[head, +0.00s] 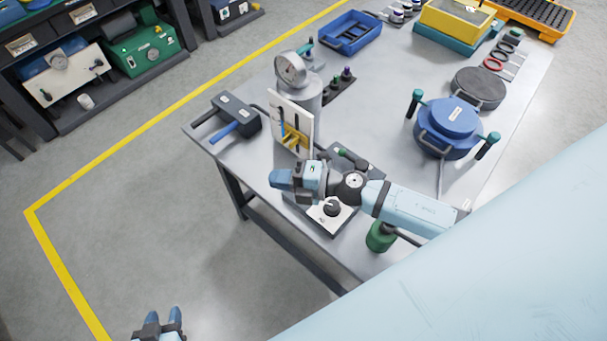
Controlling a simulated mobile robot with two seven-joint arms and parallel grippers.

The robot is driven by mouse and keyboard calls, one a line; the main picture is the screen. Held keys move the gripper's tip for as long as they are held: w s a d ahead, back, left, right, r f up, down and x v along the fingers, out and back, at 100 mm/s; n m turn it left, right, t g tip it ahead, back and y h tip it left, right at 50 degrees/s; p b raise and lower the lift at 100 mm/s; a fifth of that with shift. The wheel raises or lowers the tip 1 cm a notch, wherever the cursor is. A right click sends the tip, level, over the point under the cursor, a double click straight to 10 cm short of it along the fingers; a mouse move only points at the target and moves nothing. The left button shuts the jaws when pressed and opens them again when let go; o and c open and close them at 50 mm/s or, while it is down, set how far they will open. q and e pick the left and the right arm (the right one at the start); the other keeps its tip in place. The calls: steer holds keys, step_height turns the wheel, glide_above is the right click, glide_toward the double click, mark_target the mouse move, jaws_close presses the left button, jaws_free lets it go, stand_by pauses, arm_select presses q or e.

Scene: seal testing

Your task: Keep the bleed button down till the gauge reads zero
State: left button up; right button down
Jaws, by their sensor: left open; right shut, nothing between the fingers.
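A round white gauge (291,68) sits on top of a grey cylinder (308,103) at the table's left side; its reading is too small to tell. An upright cream panel (280,108) with blue and yellow parts stands in front of the cylinder. I cannot pick out the bleed button for sure. My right gripper (280,180) is shut and empty near the table's front-left edge, just below the panel, beside a white box with a black knob (332,208). Whether it touches anything is unclear. My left gripper (164,316) is open and empty, off the table at the bottom left.
A blue lidded pot (449,118) with green-tipped handles and a dark disc (480,88) stand on the right of the grey table (390,85). A dark block with a blue handle (235,115) lies at the left corner. Shelves (90,110) stand beyond clear floor.

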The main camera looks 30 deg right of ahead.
steer(key=w+d+f+n+g+h, duration=0.4)
steer(key=d+n+g+h, duration=0.1)
steer(key=d+n, duration=0.4)
steer(key=n, duration=0.2)
steer(key=shift+w+n+g, duration=0.3)
steer(key=shift+g, duration=0.1)
steer(key=shift+f, duration=0.2)
step_height(320, 180, down, 7)
steer(key=b, duration=0.6)
steer(key=shift+r, duration=0.1)
steer(key=shift+f+b, duration=0.55)
steer(key=shift+f, duration=0.3)
steer(key=shift+f, duration=0.15)
steer(key=shift+f, duration=0.25)
